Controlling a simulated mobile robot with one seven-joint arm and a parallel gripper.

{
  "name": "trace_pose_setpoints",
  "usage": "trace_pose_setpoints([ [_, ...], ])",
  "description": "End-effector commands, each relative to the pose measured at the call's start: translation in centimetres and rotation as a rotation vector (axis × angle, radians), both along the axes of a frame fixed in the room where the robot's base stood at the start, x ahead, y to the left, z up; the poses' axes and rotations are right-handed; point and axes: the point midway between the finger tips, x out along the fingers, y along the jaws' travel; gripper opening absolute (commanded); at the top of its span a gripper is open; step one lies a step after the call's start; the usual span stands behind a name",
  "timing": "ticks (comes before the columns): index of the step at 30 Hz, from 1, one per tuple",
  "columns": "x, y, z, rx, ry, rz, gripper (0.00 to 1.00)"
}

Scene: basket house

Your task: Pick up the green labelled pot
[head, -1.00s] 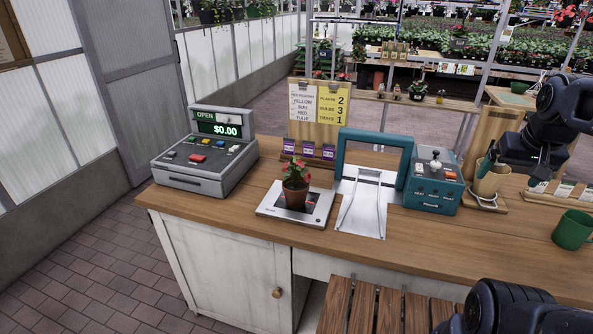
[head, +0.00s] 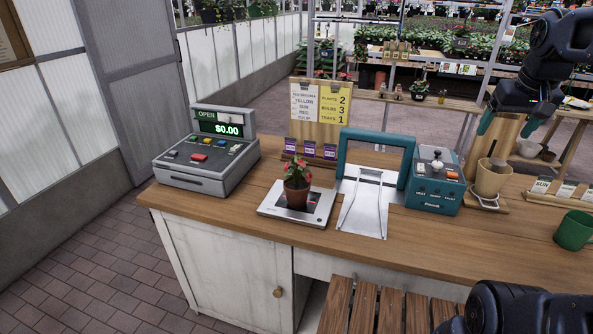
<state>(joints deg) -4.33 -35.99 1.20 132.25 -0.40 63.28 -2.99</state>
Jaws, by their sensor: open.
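I cannot make out a pot with a green label. A terracotta pot (head: 297,198) with a red-flowered plant stands upright on a flat scale (head: 267,211) on the counter. No label can be read on it. A plain green mug (head: 573,231) stands at the counter's right edge. My gripper (head: 506,130) hangs at the upper right, its teal fingers spread, open and empty. It is above a tan cup (head: 492,178) and well to the right of the terracotta pot.
A cash register (head: 205,160) stands at the counter's left. A teal frame (head: 405,160) and a teal machine (head: 436,182) stand mid-counter. A price board (head: 320,103) and seed packets are behind. The front right of the wooden counter (head: 470,245) is clear.

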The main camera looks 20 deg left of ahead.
Motion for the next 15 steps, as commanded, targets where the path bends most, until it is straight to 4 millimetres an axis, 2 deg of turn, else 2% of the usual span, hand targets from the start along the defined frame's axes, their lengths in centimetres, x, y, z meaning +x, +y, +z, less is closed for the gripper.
trace_pose_setpoints([
  [8, 6.7, 5.2, 3.4, -0.045, 0.053, 0.181, 0.8],
  [15, 12.3, 11.2, 5.3, -0.086, 0.096, 0.349, 0.8],
])
